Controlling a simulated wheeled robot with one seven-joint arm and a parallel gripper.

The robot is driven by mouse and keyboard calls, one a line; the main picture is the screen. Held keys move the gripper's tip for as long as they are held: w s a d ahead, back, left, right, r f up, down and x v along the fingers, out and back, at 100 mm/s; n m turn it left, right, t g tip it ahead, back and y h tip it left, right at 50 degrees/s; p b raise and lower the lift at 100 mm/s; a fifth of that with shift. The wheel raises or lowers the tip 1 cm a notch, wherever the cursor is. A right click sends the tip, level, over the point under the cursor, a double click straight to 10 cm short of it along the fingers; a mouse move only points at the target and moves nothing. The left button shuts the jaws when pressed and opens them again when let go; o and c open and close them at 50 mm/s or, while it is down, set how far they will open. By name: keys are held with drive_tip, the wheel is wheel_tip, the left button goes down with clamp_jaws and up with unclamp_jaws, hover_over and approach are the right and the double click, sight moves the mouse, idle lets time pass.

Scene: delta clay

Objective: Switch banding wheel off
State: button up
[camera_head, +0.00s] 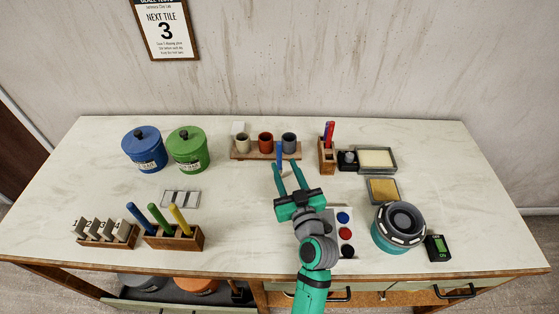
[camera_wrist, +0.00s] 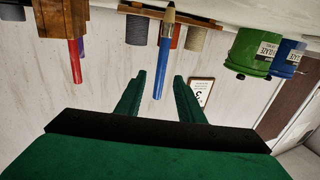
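The banding wheel (camera_head: 385,240) is a round teal unit with a dark grey ringed top, standing at the right front of the table. A small black box with a lit green display (camera_head: 437,247) sits just right of it; its text is too small to read surely. My gripper (camera_head: 287,168) is open, left of the wheel and apart from it, pointing toward the back of the table. A blue tool (camera_wrist: 164,60) with a tan tip shows between my fingers (camera_wrist: 159,77) in the wrist view, with gaps on both sides. The wheel is outside the wrist view.
A panel with blue, red and black discs (camera_head: 345,233) lies between my arm and the wheel. Behind the wheel are a yellow pad (camera_head: 383,190) and a tray (camera_head: 376,159). A cup rack (camera_head: 260,155) stands at the back; blue (camera_head: 144,149) and green (camera_head: 188,150) jars stand left.

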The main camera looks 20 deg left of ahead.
sight(280, 158)
drive_tip(key=x, duration=0.6)
drive_tip(key=shift+a, duration=0.15)
clamp_jaws()
